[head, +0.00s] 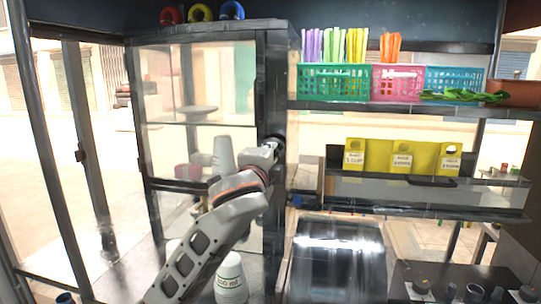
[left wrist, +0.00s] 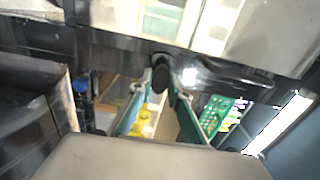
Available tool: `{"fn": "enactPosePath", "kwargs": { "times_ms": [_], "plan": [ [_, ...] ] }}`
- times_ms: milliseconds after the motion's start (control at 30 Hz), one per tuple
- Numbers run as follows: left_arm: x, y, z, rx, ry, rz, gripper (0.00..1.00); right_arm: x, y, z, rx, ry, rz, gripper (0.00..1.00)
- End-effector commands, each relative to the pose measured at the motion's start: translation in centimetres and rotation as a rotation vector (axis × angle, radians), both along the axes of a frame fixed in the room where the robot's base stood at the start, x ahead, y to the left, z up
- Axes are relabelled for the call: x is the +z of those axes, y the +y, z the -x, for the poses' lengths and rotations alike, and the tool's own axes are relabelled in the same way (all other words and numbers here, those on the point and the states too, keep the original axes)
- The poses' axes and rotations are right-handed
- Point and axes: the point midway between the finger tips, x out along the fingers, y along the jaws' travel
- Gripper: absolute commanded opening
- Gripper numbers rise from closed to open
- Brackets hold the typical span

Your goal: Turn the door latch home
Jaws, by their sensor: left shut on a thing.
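A glass-fronted cabinet with a dark frame (head: 262,95) stands left of centre in the head view. My left arm reaches up in front of it, and my left gripper (head: 275,150) is at the dark upright on the right side of its glass. In the left wrist view, my left gripper (left wrist: 160,84) is shut on a small dark rounded piece, the door latch (left wrist: 160,77), between its two fingertips. My gripper hides the latch in the head view, and its exact angle is hard to tell. My right gripper is not in view.
To the right are a shelf with green (head: 333,78), pink and blue baskets, yellow signs (head: 402,158) and a shiny metal panel (head: 337,262).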

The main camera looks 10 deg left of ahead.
Motion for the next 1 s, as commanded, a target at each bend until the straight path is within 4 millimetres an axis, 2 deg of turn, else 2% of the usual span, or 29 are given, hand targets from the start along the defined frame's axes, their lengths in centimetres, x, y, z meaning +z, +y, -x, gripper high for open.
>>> {"fn": "enactPosePath", "kwargs": {
  "times_ms": [200, 233, 267, 700, 867, 1000],
  "plan": [
    [-0.2, 0.0, 0.0, -0.001, 0.003, 0.000, 0.00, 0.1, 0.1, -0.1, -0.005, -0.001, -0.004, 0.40],
    [-0.2, 0.0, 0.0, -0.001, 0.003, 0.000, 0.25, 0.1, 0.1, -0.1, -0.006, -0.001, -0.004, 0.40],
    [-0.2, 0.0, 0.0, -0.001, 0.003, 0.000, 0.33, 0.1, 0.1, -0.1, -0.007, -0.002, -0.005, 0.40],
    [-0.1, -0.1, 0.5, -0.002, 0.001, 0.000, 0.34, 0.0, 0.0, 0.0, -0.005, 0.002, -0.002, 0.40],
    [-0.1, -0.1, 2.7, -0.004, 0.001, 0.002, 0.34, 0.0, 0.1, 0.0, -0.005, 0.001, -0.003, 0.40],
    [-0.1, -0.1, 5.6, -0.003, 0.001, 0.003, 0.34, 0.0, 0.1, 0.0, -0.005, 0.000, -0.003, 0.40]
  ]
}}
